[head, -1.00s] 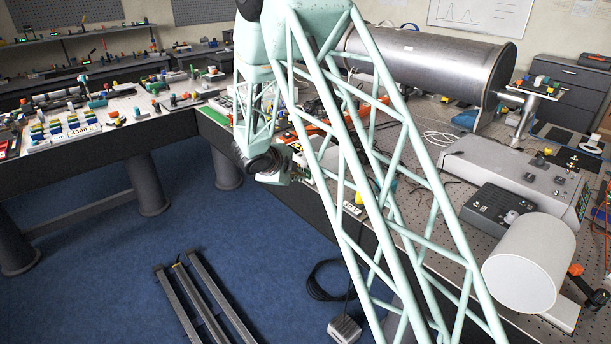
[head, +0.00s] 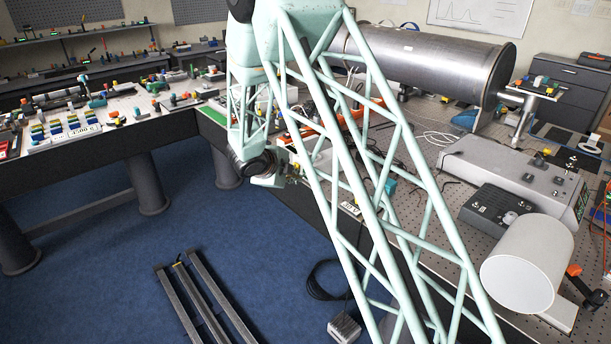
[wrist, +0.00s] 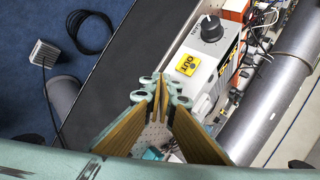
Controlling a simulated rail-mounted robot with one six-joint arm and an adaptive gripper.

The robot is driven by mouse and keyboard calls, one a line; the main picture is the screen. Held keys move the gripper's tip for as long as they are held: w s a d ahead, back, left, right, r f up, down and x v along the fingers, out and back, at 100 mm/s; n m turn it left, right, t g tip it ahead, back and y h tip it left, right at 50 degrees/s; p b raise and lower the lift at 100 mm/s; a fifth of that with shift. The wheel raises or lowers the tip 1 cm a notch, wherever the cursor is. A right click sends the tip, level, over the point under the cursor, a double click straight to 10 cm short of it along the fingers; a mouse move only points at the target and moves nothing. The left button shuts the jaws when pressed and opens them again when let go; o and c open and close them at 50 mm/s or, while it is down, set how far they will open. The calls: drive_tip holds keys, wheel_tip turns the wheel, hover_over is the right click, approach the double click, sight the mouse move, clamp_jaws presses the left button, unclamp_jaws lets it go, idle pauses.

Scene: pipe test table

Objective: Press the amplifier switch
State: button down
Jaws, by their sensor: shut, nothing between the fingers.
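A grey box with a black knob, likely the amplifier (wrist: 205,52), shows in the wrist view just beyond my fingertips.
A large metal cylinder (head: 425,62) lies along the back of the perforated table. It also shows at the right of the wrist view (wrist: 275,105). A grey instrument (head: 515,172) and a white cylinder (head: 528,265) stand at the right. Cables and small parts crowd the bench beyond the box.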

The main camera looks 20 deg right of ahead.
drive_tip(key=shift+a, duration=0.1)
drive_tip(key=shift+s+a+p, duration=0.3)
drive_tip(key=shift+a, duration=0.45)
drive_tip(key=shift+s+a+p, duration=0.3)
drive_tip(key=shift+a, duration=0.45)
drive_tip(key=shift+s+a+p, duration=0.3)
drive_tip(key=shift+a, duration=0.45)
